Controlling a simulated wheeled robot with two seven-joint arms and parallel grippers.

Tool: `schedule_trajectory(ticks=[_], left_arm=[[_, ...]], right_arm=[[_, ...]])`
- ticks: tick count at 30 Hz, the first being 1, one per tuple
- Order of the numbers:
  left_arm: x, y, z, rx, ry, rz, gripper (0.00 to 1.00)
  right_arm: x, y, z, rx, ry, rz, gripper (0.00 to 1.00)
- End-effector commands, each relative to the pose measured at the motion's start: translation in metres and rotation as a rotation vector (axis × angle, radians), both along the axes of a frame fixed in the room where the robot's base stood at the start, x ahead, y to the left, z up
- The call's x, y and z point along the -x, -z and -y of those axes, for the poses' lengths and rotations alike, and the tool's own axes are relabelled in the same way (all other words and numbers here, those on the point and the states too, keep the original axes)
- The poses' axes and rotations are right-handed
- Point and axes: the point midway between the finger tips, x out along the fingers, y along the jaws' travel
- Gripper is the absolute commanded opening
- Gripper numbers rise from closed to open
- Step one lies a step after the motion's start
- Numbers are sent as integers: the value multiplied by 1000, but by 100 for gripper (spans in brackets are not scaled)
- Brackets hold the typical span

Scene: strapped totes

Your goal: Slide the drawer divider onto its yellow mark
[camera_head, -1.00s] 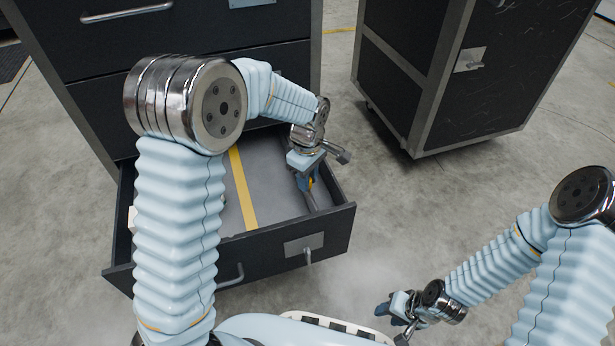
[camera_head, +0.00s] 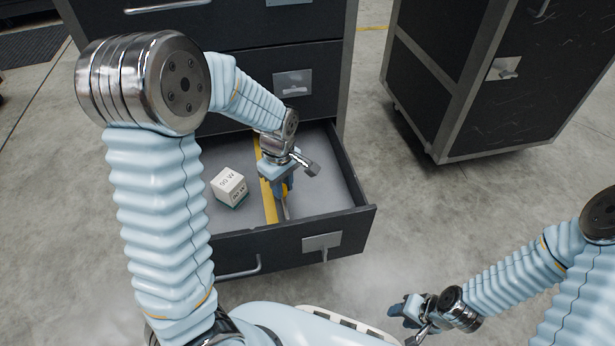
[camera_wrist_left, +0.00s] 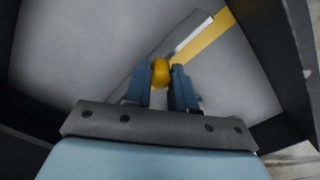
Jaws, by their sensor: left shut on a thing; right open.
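The drawer divider is a thin grey plate that shows in the wrist view (camera_wrist_left: 193,32), with a yellow knob (camera_wrist_left: 161,72). My left gripper (camera_head: 284,190) is inside the open drawer, its fingers shut on the knob; it also shows in the wrist view (camera_wrist_left: 165,85). The yellow mark (camera_head: 269,200) is a stripe along the drawer floor. The divider's visible end (camera_head: 286,211) stands just right of the stripe in the head view, close beside it. The gripper hides the middle, so I cannot tell whether they overlap. My right gripper (camera_head: 408,312) is open and empty, outside the drawer.
A white and green box (camera_head: 229,187) sits in the drawer left of the stripe. The drawer's front wall (camera_head: 345,228) and right wall (camera_head: 346,165) bound the space. The floor right of the divider is clear. A dark cabinet (camera_head: 450,90) stands at the right.

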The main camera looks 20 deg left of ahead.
Motion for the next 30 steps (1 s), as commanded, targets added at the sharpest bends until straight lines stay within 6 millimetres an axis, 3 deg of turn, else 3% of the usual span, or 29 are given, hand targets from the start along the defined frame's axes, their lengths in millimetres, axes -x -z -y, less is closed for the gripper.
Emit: schedule_trajectory(ticks=[7, 20, 21, 24, 26, 30], left_arm=[[18, -1, -27, 0, -2, 1, 0], [21, 0, -32, -1, -1, 1, 0], [21, 0, -32, -1, -1, 1, 29], [21, 0, -32, -1, 0, 1, 45], [21, 0, -32, -1, 0, 1, 51], [21, 0, -32, -1, 0, 1, 51]], right_arm=[[0, -7, 1, 2, 2, 1, 43], [0, -7, 1, 2, 2, 1, 43], [0, -7, 1, 2, 2, 1, 43], [0, -7, 1, 2, 2, 1, 43], [0, -7, 1, 2, 2, 1, 43], [0, -7, 1, 2, 2, 1, 43]])
